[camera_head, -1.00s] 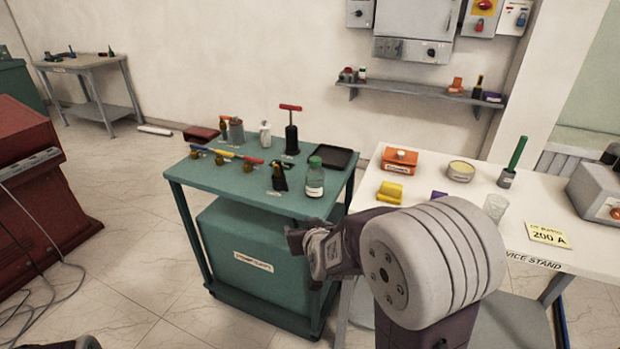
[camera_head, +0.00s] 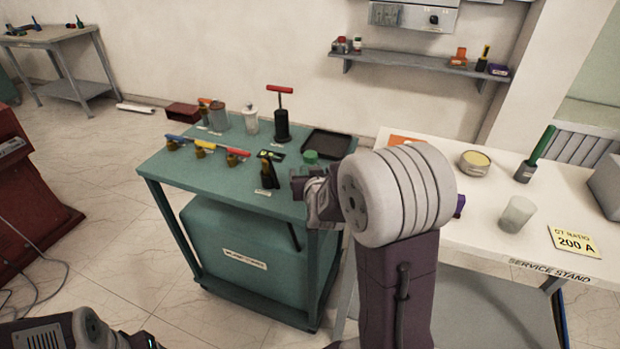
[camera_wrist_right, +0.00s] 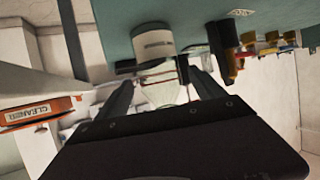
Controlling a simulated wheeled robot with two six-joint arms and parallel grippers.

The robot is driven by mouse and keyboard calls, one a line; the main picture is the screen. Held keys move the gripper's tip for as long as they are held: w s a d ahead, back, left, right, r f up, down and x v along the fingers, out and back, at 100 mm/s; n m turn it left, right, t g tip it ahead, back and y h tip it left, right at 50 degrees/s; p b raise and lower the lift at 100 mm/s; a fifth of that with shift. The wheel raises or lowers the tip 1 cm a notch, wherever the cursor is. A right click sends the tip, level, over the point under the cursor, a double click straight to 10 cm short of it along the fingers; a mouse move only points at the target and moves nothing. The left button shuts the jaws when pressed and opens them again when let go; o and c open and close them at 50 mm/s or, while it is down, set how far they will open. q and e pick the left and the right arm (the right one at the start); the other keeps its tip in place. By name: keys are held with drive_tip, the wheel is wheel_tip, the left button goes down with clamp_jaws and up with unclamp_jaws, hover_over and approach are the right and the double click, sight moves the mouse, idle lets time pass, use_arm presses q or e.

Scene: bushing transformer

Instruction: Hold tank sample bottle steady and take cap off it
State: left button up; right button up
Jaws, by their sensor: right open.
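The tank sample bottle stands on the green cart (camera_head: 190,168). In the head view only its green cap (camera_head: 310,157) shows clearly, and my right gripper hides the body. My right gripper (camera_head: 302,184) is at the bottle, on the near side of it, with open fingers. In the right wrist view, the picture is inverted and the bottle (camera_wrist_right: 154,46), with its pale label, lies between and just beyond the spread fingers (camera_wrist_right: 160,85). I cannot tell whether they touch it. The cap is not clear there. Part of my left arm shows at bottom left, but its gripper does not.
The cart also holds a black tray (camera_head: 327,144), a red-handled pump (camera_head: 281,120), a grey can (camera_head: 218,118) and colored-handled valves (camera_head: 203,149). The white service stand (camera_head: 480,225) is at right, with a clear cup (camera_head: 517,214). An orange cleaner box (camera_wrist_right: 40,112) shows in the right wrist view.

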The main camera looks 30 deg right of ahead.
drive_tip(key=x, duration=0.5)
drive_tip(key=shift+s+a+f+b, duration=0.1)
drive_tip(key=shift+f+b, duration=0.1)
drive_tip(key=shift+b, duration=0.1)
drive_tip(key=shift+s+r, duration=0.15)
drive_tip(key=shift+c, duration=1)
drive_tip(key=c, duration=1.4)
drive_tip(key=shift+o, duration=0.2)
